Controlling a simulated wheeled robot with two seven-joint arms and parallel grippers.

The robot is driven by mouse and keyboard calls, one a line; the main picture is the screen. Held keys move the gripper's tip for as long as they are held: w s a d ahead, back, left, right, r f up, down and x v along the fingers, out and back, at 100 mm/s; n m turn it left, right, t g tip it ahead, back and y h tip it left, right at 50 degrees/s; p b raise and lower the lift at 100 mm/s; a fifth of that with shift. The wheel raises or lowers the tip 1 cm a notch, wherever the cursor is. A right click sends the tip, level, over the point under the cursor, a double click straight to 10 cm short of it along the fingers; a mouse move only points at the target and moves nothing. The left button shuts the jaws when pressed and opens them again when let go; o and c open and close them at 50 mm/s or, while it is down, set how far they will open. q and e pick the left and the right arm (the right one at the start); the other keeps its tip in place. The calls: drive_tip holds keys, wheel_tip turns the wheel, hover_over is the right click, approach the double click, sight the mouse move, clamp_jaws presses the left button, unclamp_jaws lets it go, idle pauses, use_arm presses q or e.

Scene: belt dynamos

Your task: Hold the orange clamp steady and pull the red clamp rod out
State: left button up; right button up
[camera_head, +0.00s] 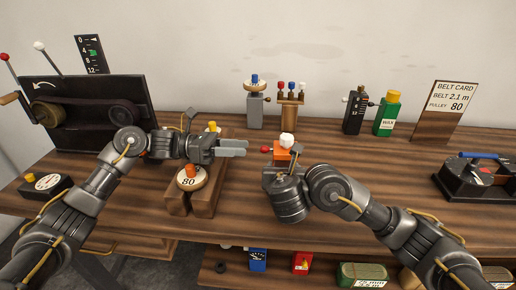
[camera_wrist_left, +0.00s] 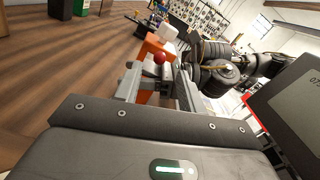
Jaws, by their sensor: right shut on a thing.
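The orange clamp (camera_head: 283,155) sits above the bench near the middle, with a white knob (camera_head: 287,140) on top. The red ball end of the clamp rod (camera_head: 265,150) sticks out of its left side. My left gripper (camera_head: 246,148) points right at the red ball, a short way left of it. In the left wrist view its fingers (camera_wrist_left: 158,92) are open and apart, with the red ball (camera_wrist_left: 159,58) beyond and between them. My right gripper (camera_head: 281,168) is shut on the orange clamp from the near side; its fingertips are mostly hidden.
A wooden stand with a disc marked 80 (camera_head: 190,182) lies under my left wrist. A black belt machine (camera_head: 90,112) stands at left. Behind are a grey post (camera_head: 255,110), a wooden rack (camera_head: 290,110) and a green wax bottle (camera_head: 385,116).

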sight(266, 150)
use_arm(q)
drive_tip(key=d, duration=0.5)
drive_tip(key=shift+w+d, duration=0.1)
drive_tip(key=shift+d, duration=0.25)
drive_tip(key=shift+c, duration=0.2)
clamp_jaws()
